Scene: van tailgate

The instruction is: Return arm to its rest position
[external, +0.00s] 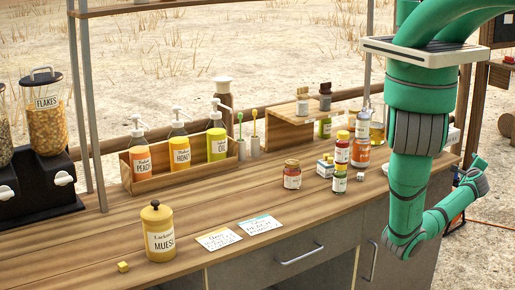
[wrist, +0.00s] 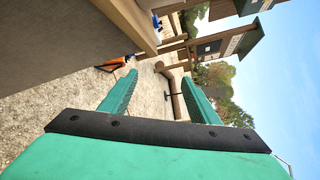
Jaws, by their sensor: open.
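My arm (external: 414,130) hangs in from the top right in the external view, in front of the counter's right end. It bends low and its far part turns back up to the right, clear of the jars. The fingers cannot be made out clearly there. In the wrist view my gripper (wrist: 158,92) shows two green fingers spread apart with nothing between them. The camera looks out sideways past the counter at sandy ground, trees and sky.
The wooden counter (external: 255,200) carries a muesli jar (external: 159,232), two cards, pump bottles in a wooden box (external: 185,165) and several small jars (external: 341,155) near my arm. Drawers (external: 290,250) are below. An orange object (wrist: 111,64) stands on the ground.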

